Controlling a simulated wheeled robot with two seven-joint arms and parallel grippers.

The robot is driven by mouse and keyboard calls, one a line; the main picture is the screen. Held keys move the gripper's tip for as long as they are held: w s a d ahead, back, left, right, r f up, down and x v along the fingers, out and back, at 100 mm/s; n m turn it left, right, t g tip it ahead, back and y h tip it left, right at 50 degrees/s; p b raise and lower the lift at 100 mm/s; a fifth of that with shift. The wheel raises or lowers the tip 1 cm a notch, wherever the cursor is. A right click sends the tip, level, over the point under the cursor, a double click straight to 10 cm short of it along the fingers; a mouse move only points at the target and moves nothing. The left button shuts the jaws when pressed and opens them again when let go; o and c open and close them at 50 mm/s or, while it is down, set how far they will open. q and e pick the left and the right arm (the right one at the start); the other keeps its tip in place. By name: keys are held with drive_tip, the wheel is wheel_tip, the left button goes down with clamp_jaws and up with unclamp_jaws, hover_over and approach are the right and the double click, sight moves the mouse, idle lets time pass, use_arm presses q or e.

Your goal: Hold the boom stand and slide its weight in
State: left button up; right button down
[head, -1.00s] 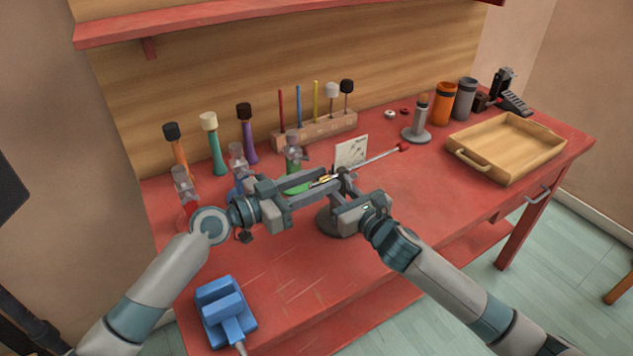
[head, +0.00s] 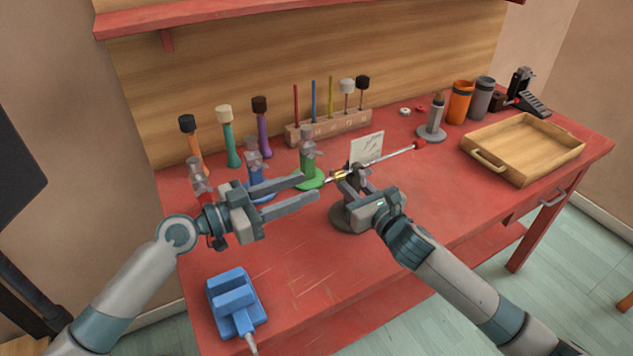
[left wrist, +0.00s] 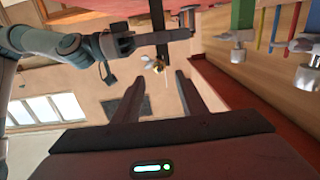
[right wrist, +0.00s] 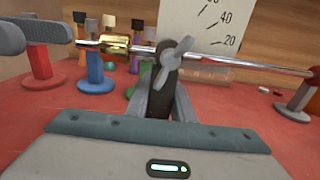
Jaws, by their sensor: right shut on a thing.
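The boom stand has a round dark base (head: 342,220), a short post and a thin metal boom (head: 390,155) with a red tip. Its brass weight (head: 340,176) sits on the boom left of the post; the right wrist view shows the weight (right wrist: 115,43) near the boom's left end, apart from the grey wing nut (right wrist: 175,60). My right gripper (head: 352,184) is shut on the post below the boom. My left gripper (head: 311,188) is open and empty, its fingertips just left of the boom's end. The left wrist view shows the weight (left wrist: 157,66) ahead of the parted fingers.
Green (head: 307,160), blue (head: 255,165) and red (head: 198,180) stands are close behind my left gripper. A marked card (head: 367,147) stands behind the boom. A wooden tray (head: 487,160) is at right, a blue object (head: 235,302) at front left. The front middle is clear.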

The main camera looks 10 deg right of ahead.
use_arm(q)
drive_tip(key=shift+v, duration=1.9)
use_arm(e)
drive_tip(key=c, duration=1.5)
unclamp_jaws()
drive_tip(key=shift+o, duration=0.2)
drive_tip(key=shift+s, duration=0.15)
drive_tip(key=v, duration=1.1)
drive_tip(key=shift+s+d, duration=0.2)
drive_tip(key=shift+s, duration=0.1)
use_arm(q)
drive_tip(key=shift+r, duration=0.1)
use_arm(e)
drive_tip(key=shift+r, duration=0.1)
